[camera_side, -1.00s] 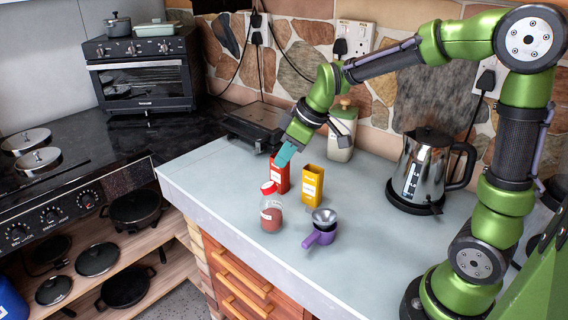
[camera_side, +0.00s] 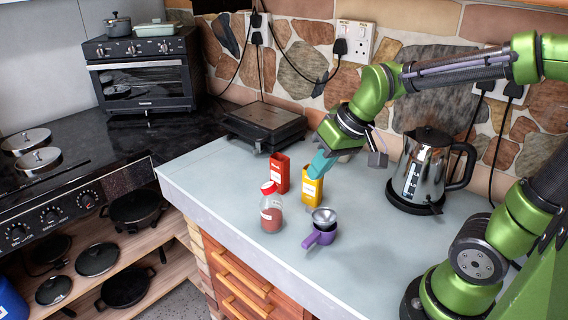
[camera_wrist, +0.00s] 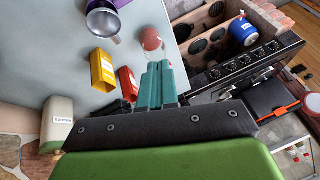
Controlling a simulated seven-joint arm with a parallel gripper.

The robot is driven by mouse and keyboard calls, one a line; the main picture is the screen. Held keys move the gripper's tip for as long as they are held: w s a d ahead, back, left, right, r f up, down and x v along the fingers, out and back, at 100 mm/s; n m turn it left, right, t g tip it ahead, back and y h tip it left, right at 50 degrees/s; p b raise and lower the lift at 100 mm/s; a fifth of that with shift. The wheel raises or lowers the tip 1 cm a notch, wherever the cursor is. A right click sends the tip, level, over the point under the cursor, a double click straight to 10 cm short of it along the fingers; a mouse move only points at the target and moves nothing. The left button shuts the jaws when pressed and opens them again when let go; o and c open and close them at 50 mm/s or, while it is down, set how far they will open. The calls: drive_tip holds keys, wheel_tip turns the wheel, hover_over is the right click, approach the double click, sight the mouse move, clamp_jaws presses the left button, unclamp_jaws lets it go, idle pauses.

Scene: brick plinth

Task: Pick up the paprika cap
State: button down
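The paprika jar (camera_side: 271,212) stands upright on the grey counter in the side view, with its red cap (camera_side: 268,187) on top. Its clear body holds reddish powder. In the wrist view the jar (camera_wrist: 152,40) is just beyond my fingertips, and the cap seems hidden behind them. My gripper (camera_side: 318,171) is above and behind the yellow tin, up and to the right of the cap, apart from it. Its teal fingers also show in the wrist view (camera_wrist: 161,65), lying side by side with no clear gap and nothing between them.
A red tin (camera_side: 279,173) and a yellow tin (camera_side: 312,190) stand behind the jar. A purple cup with a metal funnel (camera_side: 323,216) stands to its right. A kettle (camera_side: 419,168) is farther right. A cream canister (camera_wrist: 60,123) stands near the wall. The counter's left edge is close to the jar.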

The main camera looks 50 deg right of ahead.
drive_tip(key=s+a+r+m+t, duration=0.1)
drive_tip(key=s+r+t, duration=0.1)
drive_tip(key=s, duration=0.5)
drive_tip(key=shift+m, duration=0.3)
drive_tip(key=c, duration=1.4)
unclamp_jaws()
drive_tip(key=shift+s+a+r, duration=0.2)
drive_tip(key=shift+r, duration=0.3)
drive_tip(key=o, duration=0.9)
